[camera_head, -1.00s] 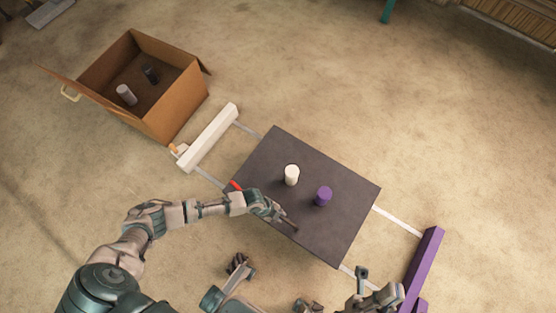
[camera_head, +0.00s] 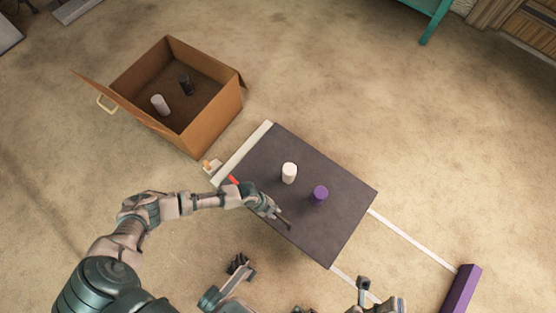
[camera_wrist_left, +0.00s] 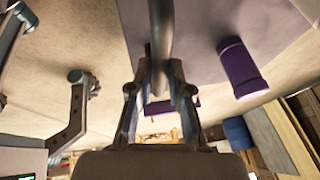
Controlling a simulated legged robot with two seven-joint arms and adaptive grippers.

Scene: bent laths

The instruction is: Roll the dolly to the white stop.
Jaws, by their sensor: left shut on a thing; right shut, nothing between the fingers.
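The dolly (camera_head: 315,225) is a flat dark platform with a white cylinder (camera_head: 289,173) and a purple cylinder (camera_head: 320,195) standing on it. Its left edge lies right along the white stop (camera_head: 243,150), with no clear gap visible. My left gripper (camera_head: 272,207) is shut on the dolly's handle at the near edge. In the left wrist view the grey handle bar (camera_wrist_left: 161,40) runs between its fingers, and the purple cylinder (camera_wrist_left: 240,68) shows to the right. My right gripper (camera_head: 380,299) is low in the head view, shut and empty, partly cut off by the frame.
An open cardboard box (camera_head: 200,125) holding a white and a dark cylinder stands beyond the white stop. Pale floor strips (camera_head: 415,240) lead to a purple stop (camera_head: 461,290) at lower right. A teal frame (camera_head: 432,22) is at the top right.

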